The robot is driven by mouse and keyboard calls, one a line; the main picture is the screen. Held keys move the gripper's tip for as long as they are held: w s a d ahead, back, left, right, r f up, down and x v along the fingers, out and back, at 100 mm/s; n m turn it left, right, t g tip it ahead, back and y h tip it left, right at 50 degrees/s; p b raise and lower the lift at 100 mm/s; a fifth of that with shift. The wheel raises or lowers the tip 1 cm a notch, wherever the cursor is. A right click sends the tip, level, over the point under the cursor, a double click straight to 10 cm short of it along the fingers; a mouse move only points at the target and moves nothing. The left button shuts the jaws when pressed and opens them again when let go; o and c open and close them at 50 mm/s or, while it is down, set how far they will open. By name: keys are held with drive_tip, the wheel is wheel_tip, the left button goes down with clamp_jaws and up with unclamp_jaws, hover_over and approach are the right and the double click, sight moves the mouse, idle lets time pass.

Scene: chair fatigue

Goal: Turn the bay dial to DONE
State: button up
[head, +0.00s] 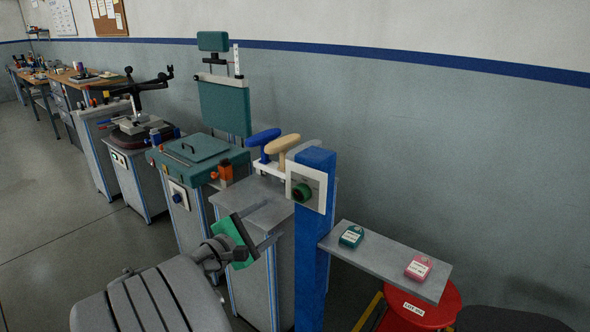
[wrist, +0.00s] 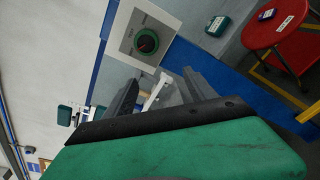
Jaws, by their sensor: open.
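The bay dial (head: 301,192) is a round green knob on a white plate (head: 293,170), fixed to a blue post (head: 314,250). In the wrist view the dial (wrist: 146,42) shows a reddish mark on its face; the lettering on its plate (wrist: 127,44) is too small to read, so I cannot tell its setting. My gripper (head: 262,226) is in front of the post, lower and to the left of the dial. In the wrist view its two dark fingers (wrist: 160,80) are spread apart and empty, with the dial beyond them, not touched.
A grey shelf (head: 385,258) right of the post holds a green box (head: 351,237) and a pink box (head: 418,268). A red stool (head: 420,305) stands below. Grey cabinets (head: 262,205) with handles and a teal seat (head: 190,150) stand left and behind. Floor at far left is clear.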

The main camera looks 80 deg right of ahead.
sight(298, 196)
drive_tip(key=shift+n+g+h, duration=0.4)
drive_tip(key=shift+n+g, duration=0.1)
drive_tip(key=shift+g, duration=0.1)
drive_tip(key=s+d+r, duration=0.1)
drive_tip(key=d, duration=0.1)
drive_tip(key=s+d+r, duration=0.1)
drive_tip(key=s+d, duration=0.1)
drive_tip(key=d, duration=0.1)
drive_tip(key=s+d+r, duration=0.1)
drive_tip(key=s+d, duration=0.1)
drive_tip(key=shift+s+d+b, duration=0.1)
drive_tip(key=shift+d+b, duration=0.25)
drive_tip(key=shift+c, duration=0.6)
drive_tip(key=c, duration=1.3)
